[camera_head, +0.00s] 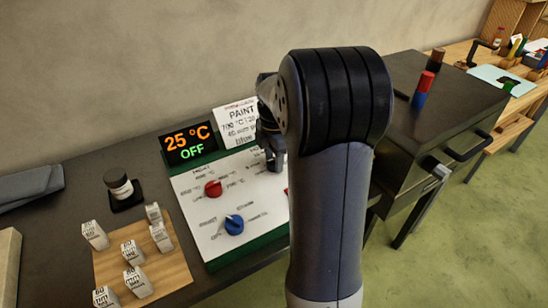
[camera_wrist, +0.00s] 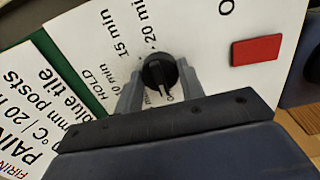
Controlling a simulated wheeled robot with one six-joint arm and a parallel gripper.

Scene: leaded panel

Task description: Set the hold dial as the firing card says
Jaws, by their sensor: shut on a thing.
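The hold dial (camera_wrist: 160,70) is a black knob on the white control panel, seen in the wrist view. Printed labels HOLD, 10 min, 15 min and 20 min stand around it. Its white pointer mark points down in the picture, toward my gripper's palm; the label there is partly hidden. My gripper (camera_wrist: 160,82) is shut on the dial, one finger on each side. In the head view my gripper (camera_head: 276,160) is at the panel's right part and hides the dial. The firing card (camera_head: 237,122) stands behind the panel, reading PAINT, 700 °C, 20 min partly covered, 40 mm posts, blue tile.
The panel (camera_head: 195,210) also bears a red dial (camera_head: 213,188), a blue dial (camera_head: 234,225) and a red button (camera_wrist: 257,50). A display (camera_head: 188,145) reads 25 °C OFF. Labelled white blocks on a wooden board (camera_head: 172,270) stand left. A dark kiln-like box (camera_head: 440,100) stands right.

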